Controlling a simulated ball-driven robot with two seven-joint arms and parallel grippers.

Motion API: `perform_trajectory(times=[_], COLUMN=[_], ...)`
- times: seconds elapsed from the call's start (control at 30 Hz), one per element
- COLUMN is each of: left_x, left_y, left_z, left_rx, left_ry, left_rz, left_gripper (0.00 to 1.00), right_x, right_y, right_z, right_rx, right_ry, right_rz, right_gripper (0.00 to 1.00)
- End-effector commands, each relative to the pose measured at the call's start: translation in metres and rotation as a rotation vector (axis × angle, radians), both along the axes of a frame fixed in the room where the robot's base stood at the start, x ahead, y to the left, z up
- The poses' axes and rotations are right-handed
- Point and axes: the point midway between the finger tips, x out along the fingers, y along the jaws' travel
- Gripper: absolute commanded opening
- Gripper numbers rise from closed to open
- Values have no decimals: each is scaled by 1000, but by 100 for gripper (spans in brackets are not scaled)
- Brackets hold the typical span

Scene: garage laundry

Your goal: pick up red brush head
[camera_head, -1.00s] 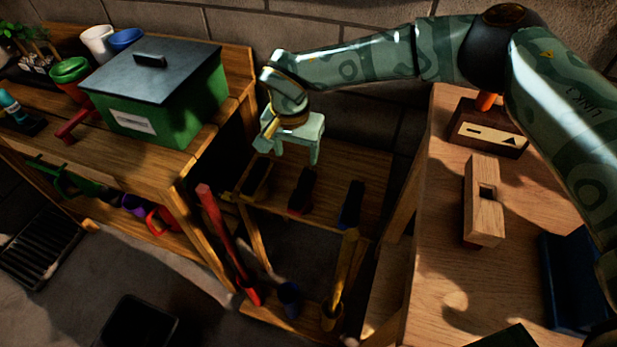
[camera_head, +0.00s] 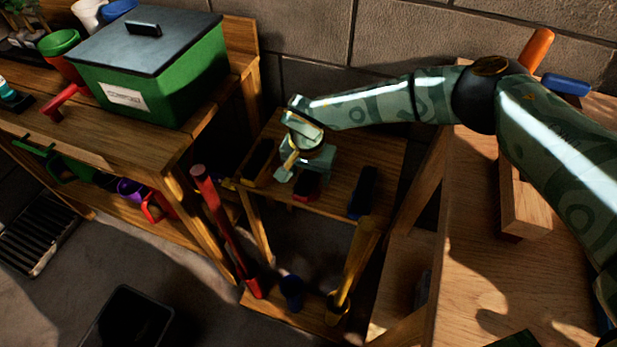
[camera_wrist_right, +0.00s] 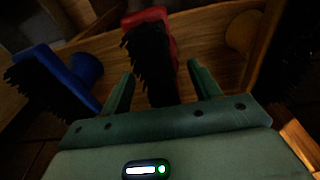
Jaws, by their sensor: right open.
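The red brush head (camera_head: 305,192), with black bristles, lies on the low wooden shelf (camera_head: 345,150), between a dark brush head with a yellowish edge (camera_head: 259,162) and a blue one (camera_head: 362,193). My right gripper (camera_head: 304,174) is open just over the red one and hides part of it. In the right wrist view the red brush head (camera_wrist_right: 147,15) shows ahead of my open right gripper (camera_wrist_right: 160,72), its bristles between the two fingers. I cannot tell whether they touch it. The blue brush head (camera_wrist_right: 66,72) is at left there. My left gripper is out of view.
A red handle (camera_head: 222,228) and a yellow handle (camera_head: 357,265) stand in front of the shelf, with a blue cup (camera_head: 291,290) between them. A bench with a green bin (camera_head: 165,80) is at left. A wooden table (camera_head: 470,240) is at right.

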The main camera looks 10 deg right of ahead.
Motion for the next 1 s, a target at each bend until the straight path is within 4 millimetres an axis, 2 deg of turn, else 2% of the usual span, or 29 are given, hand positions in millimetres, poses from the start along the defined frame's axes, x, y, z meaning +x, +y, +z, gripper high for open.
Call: perform_trajectory(times=[0.97,1.0], left_x=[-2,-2], left_y=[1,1], left_z=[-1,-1], left_rx=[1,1], left_ry=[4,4], left_rz=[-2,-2], left_gripper=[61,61], right_x=[1,1], right_y=[0,0], right_z=[-6,-6], right_rx=[1,1], right_ry=[-2,-2], right_rz=[0,0], right_gripper=[62,56])
